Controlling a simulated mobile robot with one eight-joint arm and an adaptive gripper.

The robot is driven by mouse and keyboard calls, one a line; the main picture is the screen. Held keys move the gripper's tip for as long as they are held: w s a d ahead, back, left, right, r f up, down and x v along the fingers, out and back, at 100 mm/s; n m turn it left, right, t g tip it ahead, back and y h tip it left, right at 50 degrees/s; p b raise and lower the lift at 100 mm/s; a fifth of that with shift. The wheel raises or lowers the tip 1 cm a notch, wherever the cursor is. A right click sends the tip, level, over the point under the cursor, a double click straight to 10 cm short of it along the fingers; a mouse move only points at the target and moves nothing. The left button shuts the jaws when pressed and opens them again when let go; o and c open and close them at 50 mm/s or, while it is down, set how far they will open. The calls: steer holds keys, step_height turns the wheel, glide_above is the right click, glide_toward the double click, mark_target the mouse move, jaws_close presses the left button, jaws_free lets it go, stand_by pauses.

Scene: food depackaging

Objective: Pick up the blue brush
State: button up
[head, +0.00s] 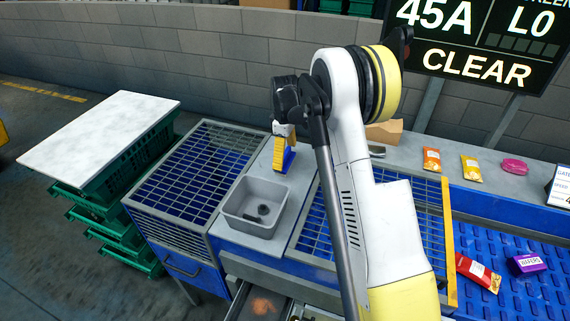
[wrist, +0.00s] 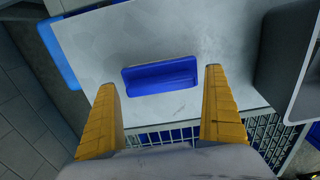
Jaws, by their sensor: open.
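The blue brush (wrist: 160,76) lies on a grey metal surface (wrist: 195,35) in the wrist view, its long side running across the picture. My gripper (wrist: 160,82) is open, with one yellow finger at each side of the brush in that view and nothing held. In the head view my gripper (head: 280,155) points down over the counter (head: 262,178), and part of the blue brush (head: 289,160) shows beside the yellow fingers. The fingers hide some of it. I cannot tell the exact height of the fingertips above the surface.
A grey bin (head: 240,222) with a dark round item stands in front of the brush. Blue bins with wire grids (head: 190,165) flank it. Green crates under a white board (head: 105,130) stand at left. Several food packets lie at right, including an orange one (head: 432,160).

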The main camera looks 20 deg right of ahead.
mark_target(287, 153)
steer(key=c, duration=1.2)
steer(key=shift+r, duration=0.45)
steer(key=r, duration=0.1)
steer(key=r+p, duration=0.1)
steer(key=r, duration=0.2)
steer(key=shift+s+d, duration=0.25)
steer(key=shift+d, duration=0.05)
steer(key=s+d+r, duration=0.2)
steer(key=s+d+r+p, duration=0.1)
steer(key=s+d+r, duration=0.1)
steer(key=d, duration=0.1)
steer(key=s+d+r, duration=0.2)
steer(key=s+d, duration=0.1)
steer(key=shift+s+d+r+p, duration=0.1)
steer(key=shift+d+p, duration=0.1)
steer(key=shift+p, duration=0.2)
